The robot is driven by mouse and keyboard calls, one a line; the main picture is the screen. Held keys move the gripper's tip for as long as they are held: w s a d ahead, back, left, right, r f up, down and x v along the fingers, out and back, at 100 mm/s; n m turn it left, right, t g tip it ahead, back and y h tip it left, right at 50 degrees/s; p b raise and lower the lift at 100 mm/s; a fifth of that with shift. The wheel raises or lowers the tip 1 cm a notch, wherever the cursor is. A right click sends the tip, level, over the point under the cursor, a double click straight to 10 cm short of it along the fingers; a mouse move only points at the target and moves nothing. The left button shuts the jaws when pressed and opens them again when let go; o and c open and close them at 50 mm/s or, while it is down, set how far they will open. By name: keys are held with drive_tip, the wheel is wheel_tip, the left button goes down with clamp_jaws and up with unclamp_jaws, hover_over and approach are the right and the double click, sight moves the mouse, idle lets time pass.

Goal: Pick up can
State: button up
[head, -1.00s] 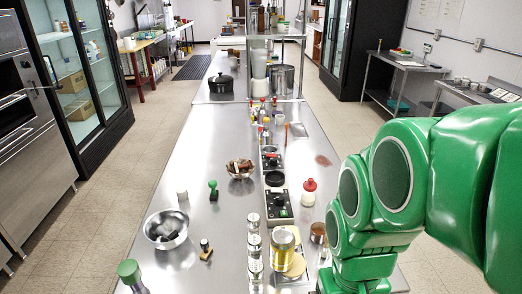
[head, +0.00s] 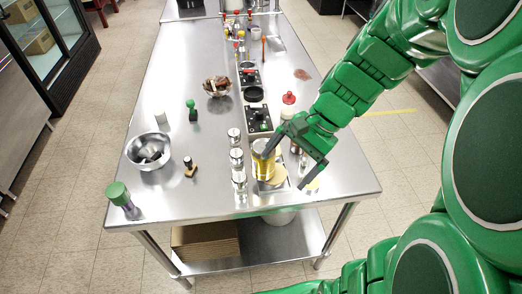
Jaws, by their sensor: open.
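A gold-yellow can (head: 260,165) with a pale metal top stands upright near the front end of the steel table, just left of my gripper in the head view. My gripper (head: 287,168) is open, with its two dark fingers apart. The left finger overlaps the can's upper right side in the picture and hides part of it. I cannot tell whether it touches the can. The right finger stands clear to the right.
Several clear, silver-topped jars (head: 237,158) stand close left of the can. A steel bowl (head: 148,150), a green-topped bottle (head: 119,195) and a stamp (head: 190,166) are farther left on the table (head: 205,195). A red-capped bottle (head: 288,107) stands behind my gripper.

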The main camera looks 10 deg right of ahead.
sight(257, 154)
drive_tip(key=w+d+f+m+t+y, duration=0.2)
drive_tip(key=w+f+m+t+y, duration=0.2)
drive_tip(key=w+f+m+y, duration=0.45)
drive_tip(key=shift+w+a+f+m+h, duration=0.1)
drive_tip(key=shift+w+a+m+h, duration=0.3)
drive_tip(key=shift+a, duration=0.85)
drive_tip(key=shift+w+a+f+m+h, duration=0.15)
drive_tip(key=shift+w+a+m, duration=0.4)
drive_tip(key=shift+a, duration=0.65)
drive_tip(key=shift+w+a+f+m+h, duration=0.1)
drive_tip(key=shift+w+a+m+h, duration=0.35)
drive_tip(key=shift+a, duration=0.8)
drive_tip(key=shift+s, duration=0.15)
drive_tip(key=shift+c, duration=0.3)
drive_tip(key=c, duration=1.4)
drive_tip(key=shift+r+y, duration=0.1)
drive_tip(key=shift+y, duration=0.15)
